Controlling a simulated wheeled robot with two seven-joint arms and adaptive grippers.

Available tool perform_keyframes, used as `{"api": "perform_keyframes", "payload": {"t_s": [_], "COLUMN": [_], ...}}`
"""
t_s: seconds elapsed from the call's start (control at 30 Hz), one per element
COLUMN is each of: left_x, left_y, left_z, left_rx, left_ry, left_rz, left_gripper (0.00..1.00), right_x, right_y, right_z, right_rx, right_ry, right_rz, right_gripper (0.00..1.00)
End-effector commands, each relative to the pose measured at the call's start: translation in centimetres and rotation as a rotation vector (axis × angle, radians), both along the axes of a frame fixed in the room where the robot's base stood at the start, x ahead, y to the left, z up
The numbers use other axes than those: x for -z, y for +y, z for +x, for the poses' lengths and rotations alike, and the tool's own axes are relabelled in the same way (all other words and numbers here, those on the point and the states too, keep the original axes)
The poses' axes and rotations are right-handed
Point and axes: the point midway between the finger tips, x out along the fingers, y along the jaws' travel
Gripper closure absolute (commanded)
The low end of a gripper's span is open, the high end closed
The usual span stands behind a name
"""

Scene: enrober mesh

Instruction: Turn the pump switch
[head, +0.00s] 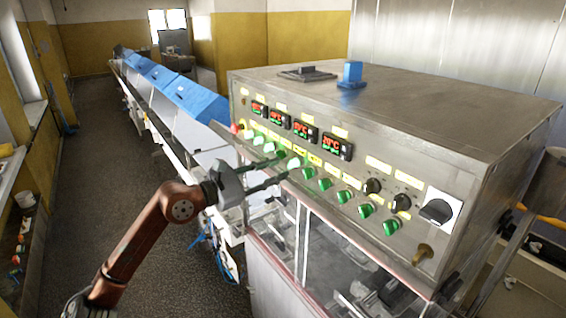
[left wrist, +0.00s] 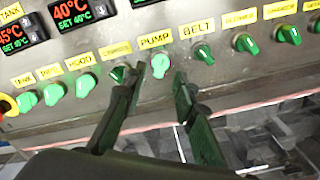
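The pump switch (left wrist: 160,66) is a pale, bright green knob under the yellow PUMP label (left wrist: 155,41) on the steel control panel. It also shows in the head view (head: 293,162), just beyond my fingertips. My left gripper (head: 284,166) reaches in from the left, open and empty, facing the switch row. In the left wrist view its two dark fingers (left wrist: 159,77) stand apart, one tip on each side of the pump switch's lower part. I cannot tell whether either finger touches it. My right gripper is not in view.
The dark green knob (left wrist: 118,75) left of the pump switch sits close to the left finger; the belt switch (left wrist: 203,53) is to the right. Red digital displays (head: 303,130) sit above. A black rotary switch (head: 436,211) is at the panel's right end. Glass covers lie below.

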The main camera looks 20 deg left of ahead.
Motion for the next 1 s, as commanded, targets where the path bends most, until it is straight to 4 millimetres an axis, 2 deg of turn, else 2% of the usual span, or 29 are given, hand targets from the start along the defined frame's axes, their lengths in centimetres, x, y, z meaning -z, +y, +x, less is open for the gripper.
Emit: {"api": "perform_keyframes", "payload": {"t_s": [0.2,0.57,0.93,1.0], "left_x": [-0.2,0.0,0.0,0.0], "left_y": [-1.7,-1.9,-1.8,-1.8], "left_z": [2.1,2.6,2.6,2.6], "left_rx": [0.000,-0.003,-0.004,-0.004], "left_ry": [0.000,0.001,0.001,0.001], "left_rz": [-0.004,-0.003,-0.003,-0.003], "left_gripper": [0.74,0.74,0.98,1.00], "right_x": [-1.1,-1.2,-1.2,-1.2], "right_y": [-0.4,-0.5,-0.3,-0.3], "right_z": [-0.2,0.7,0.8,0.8], "right_rx": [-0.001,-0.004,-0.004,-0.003], "right_ry": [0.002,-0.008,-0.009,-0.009], "right_rz": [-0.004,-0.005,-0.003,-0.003], "right_gripper": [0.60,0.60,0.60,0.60]}}
